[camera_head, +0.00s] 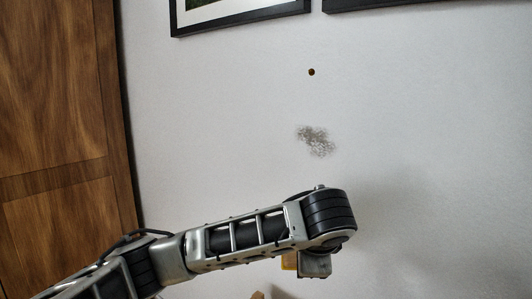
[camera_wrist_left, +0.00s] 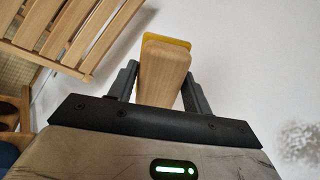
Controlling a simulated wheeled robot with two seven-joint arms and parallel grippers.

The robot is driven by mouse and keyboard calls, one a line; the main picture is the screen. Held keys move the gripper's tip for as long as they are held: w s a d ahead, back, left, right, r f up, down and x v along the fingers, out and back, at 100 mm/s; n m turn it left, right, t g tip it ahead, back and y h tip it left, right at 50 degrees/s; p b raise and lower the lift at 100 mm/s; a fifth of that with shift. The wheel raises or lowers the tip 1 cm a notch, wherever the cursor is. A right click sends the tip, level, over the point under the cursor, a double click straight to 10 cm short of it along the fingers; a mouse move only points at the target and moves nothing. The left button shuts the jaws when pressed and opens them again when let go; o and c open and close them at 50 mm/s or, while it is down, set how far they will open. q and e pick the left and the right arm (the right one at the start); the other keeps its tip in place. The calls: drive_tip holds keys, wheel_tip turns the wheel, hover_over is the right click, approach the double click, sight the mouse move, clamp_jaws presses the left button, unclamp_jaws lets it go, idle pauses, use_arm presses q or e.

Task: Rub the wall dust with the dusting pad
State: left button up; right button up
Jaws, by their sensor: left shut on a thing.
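The wall dust (camera_head: 316,140) is a grey speckled smudge on the white wall. It also shows at the right edge of the left wrist view (camera_wrist_left: 301,137). The dusting pad (camera_wrist_left: 165,72) has a wooden block handle with a yellow layer at its far end. My left gripper (camera_wrist_left: 160,88) is shut on the wooden handle. In the head view my left arm hides most of the gripper; a bit of yellow (camera_head: 289,260) shows below the wrist, lower than the dust. The pad is apart from the dust. My right gripper is not in view.
Two dark-framed pictures (camera_head: 240,17) hang at the top of the wall. A small brown knob or spot (camera_head: 311,72) is above the dust. A wooden door or cabinet (camera_head: 55,110) stands at left. A slatted wooden piece (camera_wrist_left: 75,30) is at upper left in the wrist view.

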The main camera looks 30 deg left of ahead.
use_arm(q)
drive_tip(key=w+a+r+m+t+h, duration=0.4)
drive_tip(key=a+r+m+t, duration=0.1)
drive_tip(key=r+m+t, duration=0.15)
drive_tip(key=m+t+h, duration=0.2)
drive_tip(key=t+h, duration=0.1)
drive_tip(key=t, duration=0.2)
approach(296, 140)
drive_tip(key=shift+g, duration=0.25)
drive_tip(key=shift+w+d+r+p, duration=0.15)
drive_tip(key=shift+w+p, duration=0.1)
drive_tip(key=shift+w, duration=0.8)
drive_tip(key=shift+w+d+r+p, duration=0.1)
drive_tip(key=shift+w+p, duration=0.1)
drive_tip(key=shift+w, duration=0.85)
drive_tip(key=shift+f, duration=0.1)
drive_tip(key=shift+w+d+p, duration=0.15)
drive_tip(key=shift+w+p, duration=0.55)
drive_tip(key=shift+w, duration=0.25)
